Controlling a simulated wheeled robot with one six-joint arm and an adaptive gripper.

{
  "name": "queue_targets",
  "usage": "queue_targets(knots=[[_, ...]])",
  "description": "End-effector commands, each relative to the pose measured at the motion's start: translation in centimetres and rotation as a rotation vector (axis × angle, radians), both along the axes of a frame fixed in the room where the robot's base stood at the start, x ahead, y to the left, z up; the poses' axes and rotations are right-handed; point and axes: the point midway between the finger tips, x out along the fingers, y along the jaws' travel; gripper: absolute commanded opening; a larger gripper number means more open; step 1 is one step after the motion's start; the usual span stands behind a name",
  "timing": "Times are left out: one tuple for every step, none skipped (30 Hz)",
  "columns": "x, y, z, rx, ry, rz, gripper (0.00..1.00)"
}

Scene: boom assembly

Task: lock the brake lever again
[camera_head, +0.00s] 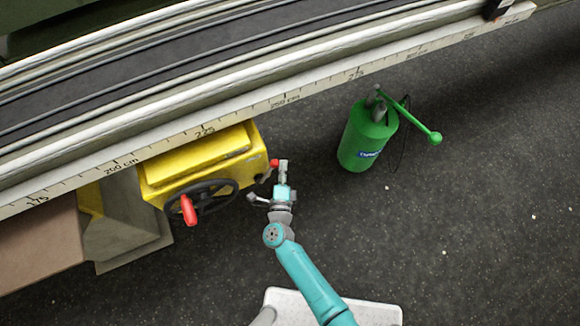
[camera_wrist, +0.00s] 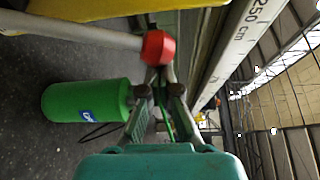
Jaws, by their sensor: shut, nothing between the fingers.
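The brake lever shows in the wrist view as a grey rod (camera_wrist: 90,32) coming in from the left, with a red knob (camera_wrist: 158,47) at its end. In the head view the red knob (camera_head: 274,163) is a small spot at the right side of the yellow box (camera_head: 200,160). My gripper (camera_head: 283,164) is shut and empty, with its tips close beside the knob. In the wrist view the knob overlaps the fingertips (camera_wrist: 160,76); I cannot tell if they touch. Most of the rod is hidden in the head view.
A black handwheel (camera_head: 222,202) with a red handle (camera_head: 188,212) is on the front of the yellow box. A green canister (camera_head: 362,140) with a lever arm stands to the right. The ruler-marked rail (camera_head: 310,93) runs behind.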

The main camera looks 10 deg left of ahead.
Motion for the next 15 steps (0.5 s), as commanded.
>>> queue_targets(knots=[[-0.3,0.7,0.4,-0.033,-0.024,0.004,0.00],[-0.5,0.9,0.6,-0.058,-0.040,0.005,0.00],[-0.7,1.2,0.8,-0.087,-0.059,0.004,0.00],[-0.9,1.5,0.9,-0.110,-0.075,0.004,0.00],[-1.1,1.7,1.1,-0.131,-0.090,0.004,0.00],[-1.3,2.1,1.3,-0.160,-0.108,0.004,0.00],[-1.5,2.3,1.4,-0.179,-0.122,0.003,0.00],[-1.7,2.6,1.5,-0.199,-0.134,0.004,0.00],[-1.9,2.8,1.6,-0.224,-0.151,0.003,0.00],[-2.0,3.1,1.7,-0.241,-0.163,0.003,0.00],[-2.2,3.3,1.8,-0.259,-0.175,0.003,0.00],[-2.3,3.6,2.0,-0.280,-0.190,0.003,0.00],[-2.5,3.8,2.0,-0.294,-0.200,0.003,0.00],[-2.6,3.9,2.0,-0.310,-0.209,0.003,0.00],[-2.7,4.1,2.1,-0.327,-0.221,0.002,0.00]])
